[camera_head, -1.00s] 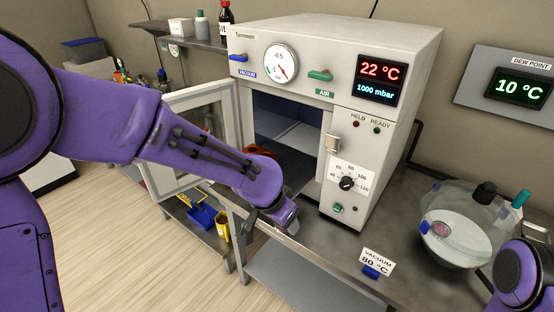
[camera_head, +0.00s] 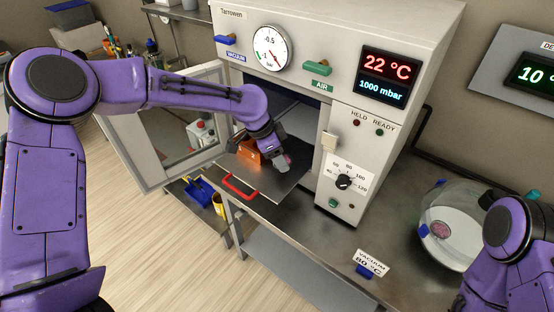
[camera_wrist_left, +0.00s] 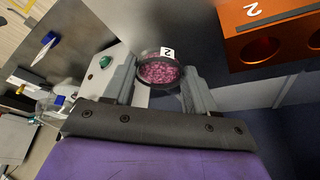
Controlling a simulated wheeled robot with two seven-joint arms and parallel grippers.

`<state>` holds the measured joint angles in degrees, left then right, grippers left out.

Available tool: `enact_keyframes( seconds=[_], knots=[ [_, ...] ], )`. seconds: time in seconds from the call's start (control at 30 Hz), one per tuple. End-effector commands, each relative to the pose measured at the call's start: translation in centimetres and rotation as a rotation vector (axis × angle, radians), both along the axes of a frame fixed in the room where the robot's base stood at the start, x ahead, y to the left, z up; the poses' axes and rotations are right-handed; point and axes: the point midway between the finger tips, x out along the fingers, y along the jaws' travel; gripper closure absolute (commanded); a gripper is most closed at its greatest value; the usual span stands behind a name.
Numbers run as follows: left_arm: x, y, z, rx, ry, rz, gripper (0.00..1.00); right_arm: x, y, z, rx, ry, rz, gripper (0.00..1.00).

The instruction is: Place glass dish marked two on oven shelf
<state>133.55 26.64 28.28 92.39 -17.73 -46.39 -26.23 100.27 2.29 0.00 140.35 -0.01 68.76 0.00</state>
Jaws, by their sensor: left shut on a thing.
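The round glass dish (camera_wrist_left: 158,74) holds pink granules and bears a white tag with a 2. My left gripper (camera_wrist_left: 158,88) is shut on it, one finger on each side. In the head view the left gripper (camera_head: 283,163) is at the open oven's mouth, above the dark oven shelf (camera_head: 285,186). The dish is mostly hidden there behind the fingers. An orange block (camera_head: 246,153) with round holes stands on the shelf left of the gripper; its 2 shows in the wrist view (camera_wrist_left: 270,35). The right gripper is out of view.
The oven door (camera_head: 185,130) stands open at left. A red handle (camera_head: 238,187) is at the shelf's front edge. The oven's control panel (camera_head: 350,160) borders the opening at right. A glass vessel (camera_head: 450,235) with pink contents stands on the bench at right.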

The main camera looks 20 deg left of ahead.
Motion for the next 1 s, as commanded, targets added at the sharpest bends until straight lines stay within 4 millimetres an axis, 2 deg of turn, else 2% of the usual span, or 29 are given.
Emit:
enact_keyframes(
  seconds=[0.1,0.2,0.3,0.63,0.67,0.73,1.0],
  knots=[
    [0.6,0.8,-1.1,-0.002,0.002,0.004,0.74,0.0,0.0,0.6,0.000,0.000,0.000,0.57],
    [0.6,0.8,-3.0,0.000,0.003,0.003,0.74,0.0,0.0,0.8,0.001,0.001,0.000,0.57],
    [0.6,0.8,-4.0,0.001,-0.001,0.003,0.74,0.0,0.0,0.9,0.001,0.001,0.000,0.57],
    [0.6,0.7,-4.4,0.000,-0.001,0.003,0.74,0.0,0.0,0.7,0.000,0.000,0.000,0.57],
    [0.6,0.7,-4.5,0.000,-0.002,0.003,0.41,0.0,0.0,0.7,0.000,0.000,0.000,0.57],
    [0.6,0.7,-4.4,0.000,-0.002,0.003,0.18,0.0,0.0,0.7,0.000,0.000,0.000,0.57],
    [0.6,0.7,-4.3,0.000,-0.001,0.003,0.18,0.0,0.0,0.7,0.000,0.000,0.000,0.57]
  ],
)
